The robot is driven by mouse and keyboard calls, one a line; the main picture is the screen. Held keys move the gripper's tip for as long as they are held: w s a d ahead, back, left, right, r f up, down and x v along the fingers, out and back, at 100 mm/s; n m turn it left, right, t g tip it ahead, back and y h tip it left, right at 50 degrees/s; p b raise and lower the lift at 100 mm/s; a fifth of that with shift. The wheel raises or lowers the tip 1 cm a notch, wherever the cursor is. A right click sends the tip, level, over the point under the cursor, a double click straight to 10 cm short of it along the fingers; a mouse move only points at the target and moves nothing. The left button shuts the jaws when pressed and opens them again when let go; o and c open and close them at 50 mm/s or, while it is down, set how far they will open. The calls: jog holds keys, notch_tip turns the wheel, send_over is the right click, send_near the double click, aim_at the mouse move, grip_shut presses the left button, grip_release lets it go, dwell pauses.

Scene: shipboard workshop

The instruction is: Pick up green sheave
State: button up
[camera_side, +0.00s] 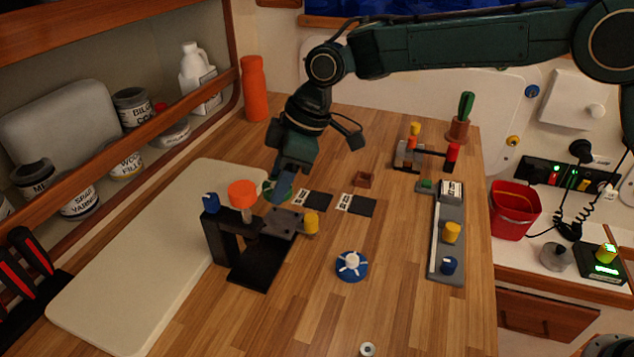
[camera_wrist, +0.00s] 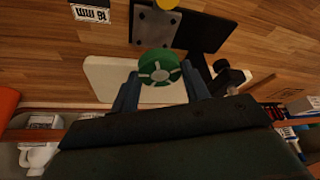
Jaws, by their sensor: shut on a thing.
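The green sheave (camera_wrist: 158,67) is a round green disc with a pale spoked hub. In the wrist view it sits between the two fingers of my gripper (camera_wrist: 160,72), which is shut on it. In the side view my gripper (camera_side: 280,190) points down behind the black fixture. Only a green edge of the sheave (camera_side: 268,187) shows there, the rest hidden by the fingers. Whether it touches the table is not clear.
A black fixture (camera_side: 255,268) with an orange knob (camera_side: 242,194) stands close in front of my gripper. A blue sheave (camera_side: 351,265) lies to the right. A cream board (camera_side: 140,260) lies left, and a grey rail with coloured pegs (camera_side: 448,240) stands right.

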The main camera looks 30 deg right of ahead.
notch_tip(320, 180, up, 13)
dwell(0.5)
jog(key=shift+r, duration=0.15)
dwell(0.5)
jog(key=shift+d, duration=0.1)
